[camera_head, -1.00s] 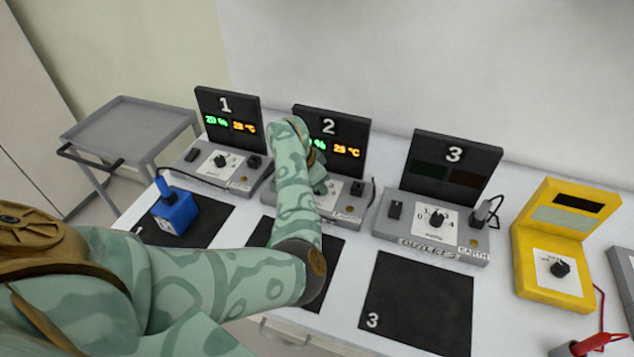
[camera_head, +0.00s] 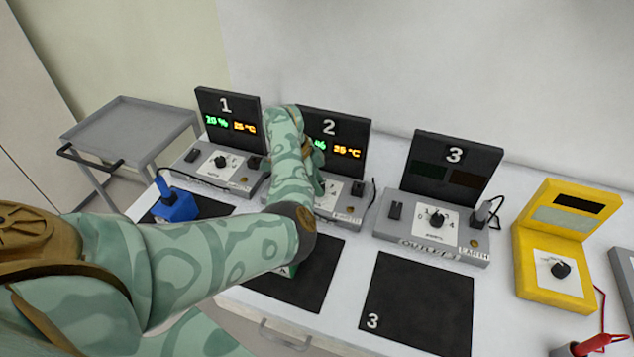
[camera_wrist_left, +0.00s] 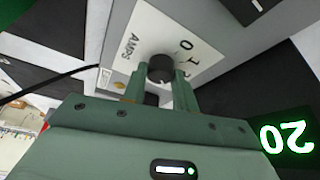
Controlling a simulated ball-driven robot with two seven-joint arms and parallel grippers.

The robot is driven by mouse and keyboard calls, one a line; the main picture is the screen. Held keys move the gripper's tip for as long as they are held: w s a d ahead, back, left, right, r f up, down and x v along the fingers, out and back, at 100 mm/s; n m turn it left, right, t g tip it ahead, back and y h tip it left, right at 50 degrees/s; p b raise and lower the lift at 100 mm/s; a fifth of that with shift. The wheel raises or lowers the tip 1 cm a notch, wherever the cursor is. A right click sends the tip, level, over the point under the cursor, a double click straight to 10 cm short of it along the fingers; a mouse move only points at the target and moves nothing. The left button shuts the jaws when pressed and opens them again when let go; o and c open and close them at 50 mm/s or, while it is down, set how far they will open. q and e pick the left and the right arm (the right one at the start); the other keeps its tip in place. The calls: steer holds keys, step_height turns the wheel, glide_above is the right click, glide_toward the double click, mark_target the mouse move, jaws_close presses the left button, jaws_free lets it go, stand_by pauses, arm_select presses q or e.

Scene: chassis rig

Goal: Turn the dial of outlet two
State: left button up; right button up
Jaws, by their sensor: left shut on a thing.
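Outlet two (camera_head: 345,208) is a grey box with a black display panel (camera_head: 347,128) marked 2, lit with green and orange readings. My left arm covers its left part and part of the green reading. In the left wrist view, the black dial knob (camera_wrist_left: 160,67) sits on a white plate (camera_wrist_left: 186,40) marked AMPS. My left gripper (camera_wrist_left: 162,78) is shut on this knob, with a finger on each side. In the head view, the knob and fingertips are hidden behind my arm. My right gripper is not in view.
Outlet one (camera_head: 218,165) stands left and outlet three (camera_head: 430,232) right, with a dark display. A yellow meter (camera_head: 553,245) stands farther right. A blue block (camera_head: 176,206) sits on the left black mat. The mat marked 3 (camera_head: 415,300) is bare. A grey cart (camera_head: 125,125) stands left.

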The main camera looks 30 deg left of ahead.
arm_select(q)
steer(key=m, duration=0.2)
steer(key=m+g, duration=0.1)
steer(key=m, duration=0.1)
steer(key=shift+w+a+m+g+h, duration=0.1)
steer(key=shift+w+m+g+h, duration=0.05)
steer(key=shift+m+g+h, duration=0.15)
steer(key=shift+m+g+b, duration=0.65)
steer(key=shift+m+g, duration=0.15)
steer(key=shift+m, duration=1.1)
steer(key=o, duration=1)
steer(key=shift+c, duration=0.2)
steer(key=shift+w, duration=0.1)
